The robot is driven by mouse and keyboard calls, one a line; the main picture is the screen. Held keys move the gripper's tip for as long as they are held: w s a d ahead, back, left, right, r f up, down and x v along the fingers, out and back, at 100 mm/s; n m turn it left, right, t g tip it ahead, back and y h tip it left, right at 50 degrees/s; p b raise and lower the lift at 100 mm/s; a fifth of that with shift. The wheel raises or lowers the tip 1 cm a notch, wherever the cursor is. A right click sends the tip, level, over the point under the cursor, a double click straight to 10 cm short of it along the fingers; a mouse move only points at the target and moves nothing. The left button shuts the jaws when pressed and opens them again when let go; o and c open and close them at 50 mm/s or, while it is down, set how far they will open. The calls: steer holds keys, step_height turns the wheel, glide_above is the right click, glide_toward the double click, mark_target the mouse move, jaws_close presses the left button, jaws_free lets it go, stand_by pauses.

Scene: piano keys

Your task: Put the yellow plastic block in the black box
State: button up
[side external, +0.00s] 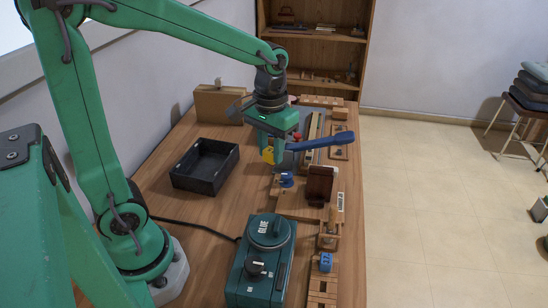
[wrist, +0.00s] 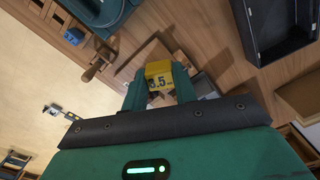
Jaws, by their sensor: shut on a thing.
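The yellow block (side external: 268,155) is held at the lower end of my gripper (side external: 279,157) in the side view, above the table and to the right of the black box. In the wrist view the yellow block (wrist: 159,76), marked "3.5", sits between the green fingers of my gripper (wrist: 160,88), which are shut on it. The black box (side external: 205,166) stands open on the table, left of my gripper, and its visible inside looks empty. The black box also shows at the upper right of the wrist view (wrist: 281,48).
A teal machine (side external: 261,262) stands at the table's near part. A blue-handled tool (side external: 322,141), a dark brown block (side external: 320,184) and small wooden pieces line the right edge. A cardboard box (side external: 219,104) stands behind the black box. The tabletop between box and gripper looks clear.

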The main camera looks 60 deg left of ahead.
steer(key=s+a+n, duration=0.4)
steer(key=a+n, duration=0.1)
steer(key=a, duration=0.9)
glide_above(208, 171)
steer(key=shift+n, duration=0.3)
step_height(208, 171, down, 12)
steer(key=shift+s, duration=0.1)
steer(key=shift+f, duration=0.1)
steer(key=shift+f, duration=1.9)
steer(key=shift+f, duration=0.2)
steer(key=o, duration=0.9)
steer(key=shift+o, duration=0.2)
steer(key=shift+r, duration=0.15)
